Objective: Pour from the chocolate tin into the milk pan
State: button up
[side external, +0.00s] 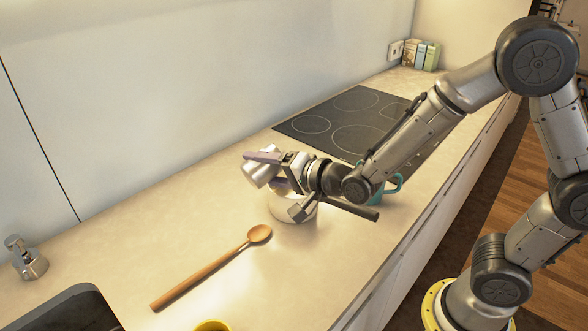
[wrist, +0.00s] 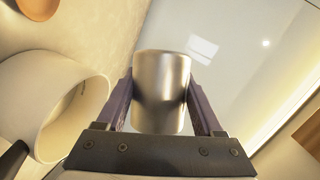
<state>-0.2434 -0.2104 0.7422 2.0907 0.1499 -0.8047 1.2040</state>
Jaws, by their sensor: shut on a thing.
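My gripper (wrist: 162,92) is shut on a plain silver tin (wrist: 162,85), with one finger on each side of it. In the side view the tin (side external: 260,173) is held tilted, up above the counter and partly covered by the gripper (side external: 268,163). The white milk pan (side external: 284,209) stands on the counter just below the gripper and tin, partly hidden by the wrist. In the wrist view the pan (wrist: 35,75) is at the left, beside the tin, and the visible part of its inside looks pale. I cannot see whether anything is leaving the tin.
A wooden spoon (side external: 212,266) lies in front of the pan. A teal mug (side external: 386,190) stands behind my wrist, partly hidden. A black hob (side external: 352,118) lies farther back. A dark sink (side external: 62,312) and a yellow object (side external: 212,326) are at the near edge.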

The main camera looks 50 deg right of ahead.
aim_at(270, 145)
jog(key=shift+r, duration=0.1)
jog(key=shift+s+d+r+m+t+y, duration=0.1)
jog(key=shift+d+r+m+t+y, duration=0.1)
jog(key=shift+d+m, duration=0.25)
jog(key=shift+s+d+r+m+t+y, duration=0.1)
jog(key=shift+d+r+m+t, duration=0.1)
jog(key=shift+d+m, duration=0.2)
dwell(0.5)
jog(key=shift+s+d+r+m+t+y, duration=0.1)
jog(key=shift+d+r+m+t+y, duration=0.2)
jog(key=shift+m, duration=0.45)
jog(key=shift+d+r+m+t+y, duration=0.15)
jog(key=shift+r+m+t, duration=0.2)
jog(key=shift+m, duration=0.35)
dwell(0.8)
jog(key=shift+s+d+r+m+t+p, duration=0.1)
jog(key=shift+d+r+m+t+p, duration=0.2)
jog(key=shift+m, duration=0.5)
jog(key=shift+d+r+m+t+p, duration=0.15)
jog(key=shift+d+r+m+t, duration=0.2)
jog(key=shift+m, duration=0.45)
dwell(1.4)
jog(key=shift+f, duration=0.1)
